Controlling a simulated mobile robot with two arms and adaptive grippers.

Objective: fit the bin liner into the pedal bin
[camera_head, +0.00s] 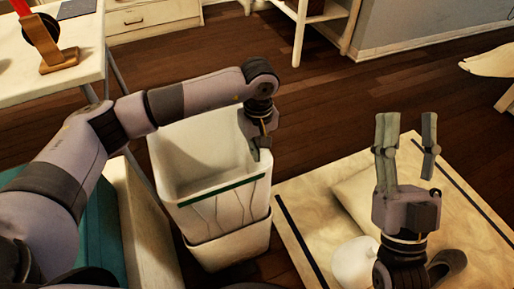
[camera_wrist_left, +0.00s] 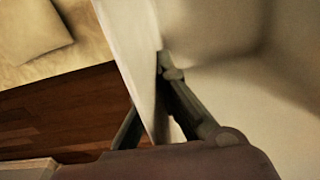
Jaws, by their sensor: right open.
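The bin liner (camera_head: 215,205) is a tall, pale, open-topped bucket with a dark green band below its front rim. Its lower end is at the mouth of the white pedal bin (camera_head: 232,246), with most of its height above the bin's rim. My left gripper (camera_head: 262,143) is at the liner's right rim, pointing down. In the left wrist view, its fingers (camera_wrist_left: 150,95) straddle the liner's wall (camera_wrist_left: 128,40), one inside and one outside, and look closed on it. My right gripper (camera_head: 406,145) is open and empty, over the pale surface at right.
A pale low surface (camera_head: 310,215) with dark stripes lies right of the bin, bearing a white rounded object (camera_head: 354,262) and a dark object (camera_head: 447,266). A white desk (camera_head: 85,38) stands at upper left. Bare wooden floor (camera_head: 330,105) lies behind the bin.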

